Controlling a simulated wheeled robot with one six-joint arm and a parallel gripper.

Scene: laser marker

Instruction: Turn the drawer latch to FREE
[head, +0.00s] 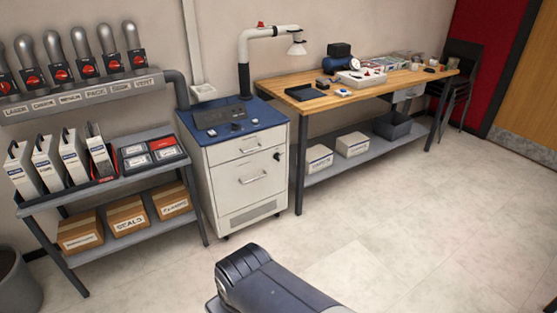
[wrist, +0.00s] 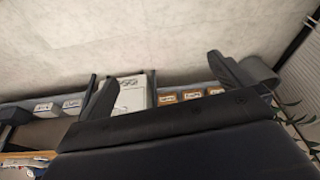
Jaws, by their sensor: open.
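The white drawer cabinet (head: 240,170) with a blue top stands between the shelf rack and the workbench in the head view. A small dark latch (head: 277,156) sits at the right of its front, near the upper edge of the lower drawer. Its marking and setting are too small to read. Both drawers look shut. My gripper (wrist: 165,85) shows in the wrist view with its two dark fingers wide apart and nothing between them. A white cabinet front (wrist: 131,92) appears beyond the fingers, well away from them. The latch cannot be made out there.
A shelf rack (head: 110,188) with binders and cardboard boxes stands left of the cabinet. A wooden workbench (head: 300,102) with tools stands to the right. A lamp arm (head: 245,70) rises over the cabinet top. My arm shows at the bottom; the floor (head: 400,230) before the cabinet and bench is clear.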

